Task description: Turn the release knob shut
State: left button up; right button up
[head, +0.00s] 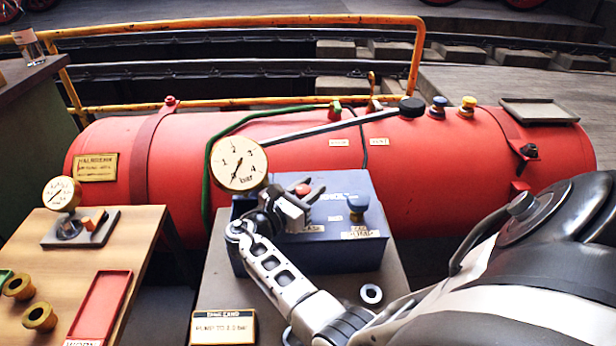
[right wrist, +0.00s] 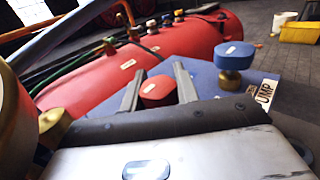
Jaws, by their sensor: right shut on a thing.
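A red knob (head: 303,188) stands on the blue box (head: 355,258). My right gripper (head: 308,194) reaches it from the front left, with its two fingers on either side of the knob. In the right wrist view the red knob (right wrist: 159,91) sits between the fingers of my right gripper (right wrist: 158,88), which is shut on it. A second knob, blue-topped on a brass stem (head: 357,205), stands to the right on the same box, apart from the gripper; it also shows in the right wrist view (right wrist: 233,58). Small label print is too blurred to read fully. My left gripper is not in view.
A round pressure gauge (head: 239,163) stands at the box's left. A red tank (head: 440,160) lies behind. A wooden table (head: 130,225) at left holds a smaller gauge (head: 62,193), brass parts and a red tray (head: 101,306). A metal ring (head: 371,294) lies before the box.

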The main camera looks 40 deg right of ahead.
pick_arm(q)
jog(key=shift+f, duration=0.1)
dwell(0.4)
pick_arm(e)
jog(key=o, duration=1)
jog(key=shift+c, duration=0.2)
jog(key=a, duration=0.6)
jog(key=shift+s+a+p, duration=0.1)
jog(key=shift+s+p, duration=0.1)
jog(key=shift+p, duration=0.2)
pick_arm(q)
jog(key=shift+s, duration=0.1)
pick_arm(e)
jog(key=shift+s+a, duration=0.1)
jog(key=shift+a, duration=0.55)
